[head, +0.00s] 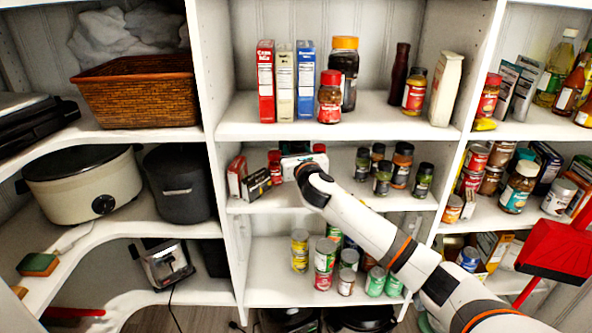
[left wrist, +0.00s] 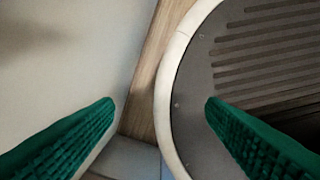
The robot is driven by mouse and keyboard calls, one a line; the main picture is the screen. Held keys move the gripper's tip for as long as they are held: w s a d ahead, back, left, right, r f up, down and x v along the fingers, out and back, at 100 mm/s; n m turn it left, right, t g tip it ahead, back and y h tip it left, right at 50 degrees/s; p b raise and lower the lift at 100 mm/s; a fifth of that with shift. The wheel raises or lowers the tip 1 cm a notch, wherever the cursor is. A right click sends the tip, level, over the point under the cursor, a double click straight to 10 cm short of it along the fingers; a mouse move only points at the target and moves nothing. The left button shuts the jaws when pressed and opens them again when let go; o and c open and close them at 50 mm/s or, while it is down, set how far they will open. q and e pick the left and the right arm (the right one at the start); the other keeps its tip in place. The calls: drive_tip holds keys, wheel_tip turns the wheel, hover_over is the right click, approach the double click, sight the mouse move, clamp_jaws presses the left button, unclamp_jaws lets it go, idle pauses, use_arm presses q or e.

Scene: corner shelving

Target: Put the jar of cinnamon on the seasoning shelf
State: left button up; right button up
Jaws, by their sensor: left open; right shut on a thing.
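My right gripper (head: 302,162) reaches into the middle bay at the height of the seasoning shelf (head: 340,200), towards its left part. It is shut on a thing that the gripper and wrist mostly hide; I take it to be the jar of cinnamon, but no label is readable. A red cap (head: 319,148) shows just behind the gripper, and I cannot tell whether it belongs to the held jar. Several spice jars (head: 384,177) stand upright on this shelf to the right. My left gripper (left wrist: 160,105) is open and empty, its green fingers wide apart.
Small boxes (head: 238,175) and a red-capped jar (head: 275,166) stand left of my right gripper. The shelf above (head: 350,128) holds boxes and bottles; cans (head: 325,255) stand below. A white upright (head: 465,150) borders the bay at right. Some shelf front is clear.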

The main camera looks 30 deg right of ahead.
drive_tip(key=f, duration=0.4)
drive_tip(key=f+b, duration=0.1)
drive_tip(key=f, duration=0.1)
drive_tip(key=shift+w+d, duration=0.2)
drive_tip(key=shift+w, duration=0.2)
drive_tip(key=shift+w+d+f, duration=0.15)
drive_tip(key=shift+w+f, duration=0.05)
drive_tip(key=shift+f, duration=0.35)
drive_tip(key=shift+f, duration=0.15)
drive_tip(key=o, duration=1.1)
drive_tip(key=shift+s+r, duration=0.15)
drive_tip(key=shift+r, duration=0.05)
